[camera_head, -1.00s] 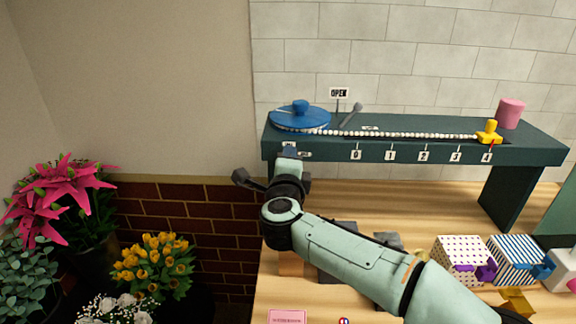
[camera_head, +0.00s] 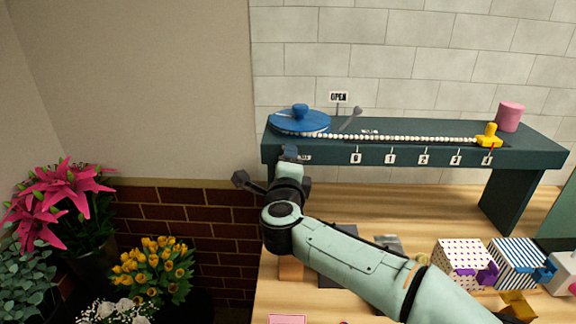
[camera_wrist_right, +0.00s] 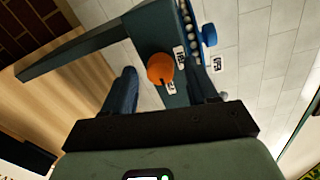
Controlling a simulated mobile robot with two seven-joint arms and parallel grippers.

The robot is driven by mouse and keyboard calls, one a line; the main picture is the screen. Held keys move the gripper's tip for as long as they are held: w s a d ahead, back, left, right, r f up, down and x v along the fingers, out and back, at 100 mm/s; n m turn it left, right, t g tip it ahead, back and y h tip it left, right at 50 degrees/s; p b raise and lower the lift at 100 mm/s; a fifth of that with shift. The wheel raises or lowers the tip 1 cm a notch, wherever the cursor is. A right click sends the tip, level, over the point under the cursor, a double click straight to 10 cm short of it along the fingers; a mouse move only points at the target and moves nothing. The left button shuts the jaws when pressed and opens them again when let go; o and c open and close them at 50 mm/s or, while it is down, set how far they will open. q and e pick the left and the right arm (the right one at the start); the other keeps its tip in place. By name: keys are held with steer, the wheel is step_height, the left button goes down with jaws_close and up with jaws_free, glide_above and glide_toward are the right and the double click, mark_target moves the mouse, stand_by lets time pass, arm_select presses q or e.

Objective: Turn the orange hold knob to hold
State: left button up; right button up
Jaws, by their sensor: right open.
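The orange hold knob (camera_wrist_right: 160,68) is on the dark green shelf in the right wrist view, with small white labels (camera_wrist_right: 180,58) beside it. My right gripper (camera_wrist_right: 163,80) is open, its two dark fingers on either side of the knob, with visible gaps. I cannot tell how deep the fingers reach past it. In the head view my right gripper (camera_head: 265,166) is at the shelf's left front end, and the knob is hidden there. My left gripper is not in view.
The dark green shelf (camera_head: 400,153) carries a blue disc (camera_head: 300,122), a row of white beads (camera_head: 400,137), a yellow slider (camera_head: 487,135) and a pink cylinder (camera_head: 508,116). Patterned boxes (camera_head: 460,258) stand on the wooden table below. Flowers (camera_head: 150,270) stand at the left.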

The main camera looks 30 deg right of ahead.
steer(key=f+v, duration=0.1)
steer(key=v, duration=1.2)
steer(key=shift+a+r+b, duration=0.2)
steer(key=shift+r+b, duration=0.2)
steer(key=shift+r, duration=0.1)
steer(key=shift+s, duration=0.15)
